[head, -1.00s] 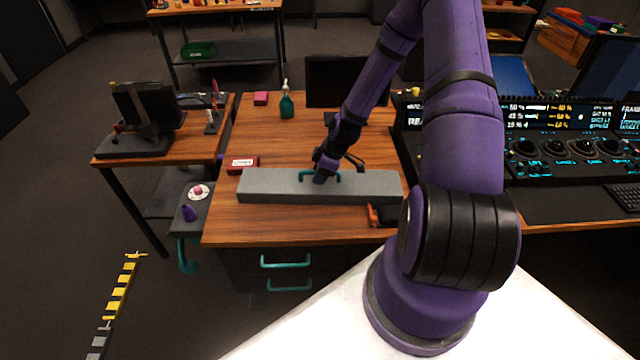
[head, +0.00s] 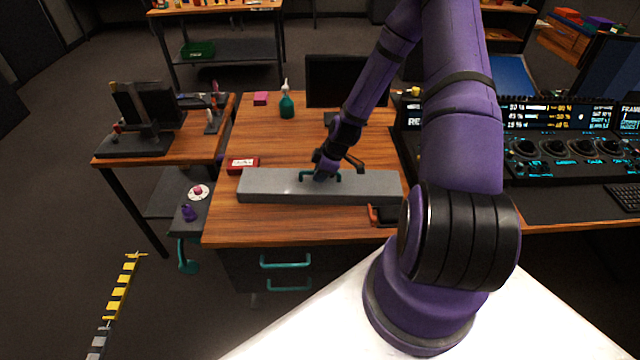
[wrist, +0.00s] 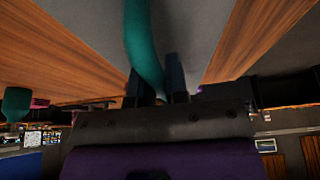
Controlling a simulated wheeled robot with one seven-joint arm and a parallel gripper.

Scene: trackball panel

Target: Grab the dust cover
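The dust cover (head: 270,189) is a long grey box-shaped piece lying across the front of the wooden desk, with a teal handle (head: 335,177) on top. My gripper (head: 321,174) is down at this handle in the head view. In the wrist view, the two dark fingers of my gripper (wrist: 156,82) stand apart, with the teal handle (wrist: 143,40) passing between them. A small gap seems to show beside the handle, so the fingers look open around it. The grey cover surface (wrist: 190,30) fills the area behind the handle. Contact at the fingertips is hard to see.
A red labelled box (head: 242,164) sits behind the cover's left end. An orange-and-black item (head: 381,215) lies at its front right. A green bottle (head: 287,105) and a monitor (head: 345,80) stand farther back. The control panel (head: 570,148) is to the right.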

